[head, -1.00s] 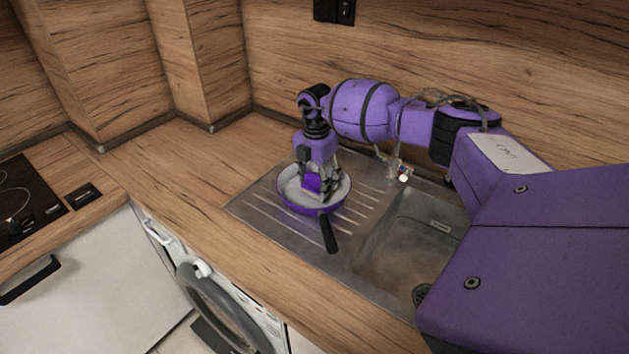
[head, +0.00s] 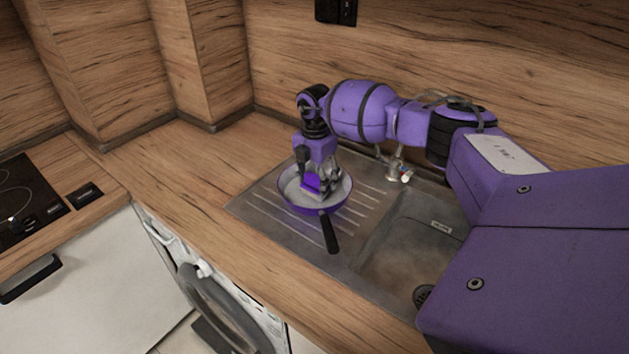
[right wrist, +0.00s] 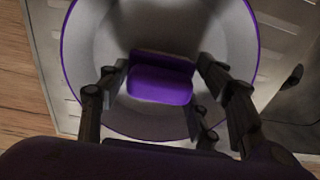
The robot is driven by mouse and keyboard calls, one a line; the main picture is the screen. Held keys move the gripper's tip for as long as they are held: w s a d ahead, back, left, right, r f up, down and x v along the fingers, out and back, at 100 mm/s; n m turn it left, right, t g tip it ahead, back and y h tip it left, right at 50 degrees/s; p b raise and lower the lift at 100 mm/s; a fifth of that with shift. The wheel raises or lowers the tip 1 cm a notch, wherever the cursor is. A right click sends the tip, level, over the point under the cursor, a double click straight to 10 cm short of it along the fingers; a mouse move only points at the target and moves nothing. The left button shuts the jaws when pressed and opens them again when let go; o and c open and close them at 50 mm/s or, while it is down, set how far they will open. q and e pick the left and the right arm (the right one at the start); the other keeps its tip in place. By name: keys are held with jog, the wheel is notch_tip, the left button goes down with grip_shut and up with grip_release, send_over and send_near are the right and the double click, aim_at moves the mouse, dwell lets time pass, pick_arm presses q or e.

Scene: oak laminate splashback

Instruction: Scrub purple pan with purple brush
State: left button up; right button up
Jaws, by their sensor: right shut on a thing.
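The purple pan (head: 342,202) stands on the ridged drainboard of the sink, its black handle pointing toward the front. Its pale grey inside also shows in the right wrist view (right wrist: 225,30). My right gripper (head: 322,190) points down into the pan and is shut on the purple brush (head: 311,183). In the right wrist view the brush (right wrist: 160,84) is a purple block between the fingers, over the pan's inside. The fingers and brush top hide its underside, so I cannot tell whether it touches the pan floor. My left gripper is not in view.
The steel sink basin (head: 405,250) lies right of the drainboard (head: 270,222), with a tap (head: 399,170) behind. Wooden counter (head: 180,185) to the left is clear, with a black hob (head: 25,200) at far left. Wood-panelled walls stand close behind.

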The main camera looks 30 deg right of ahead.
notch_tip(320, 180, up, 14)
jog(key=shift+f, duration=0.2)
dwell(0.8)
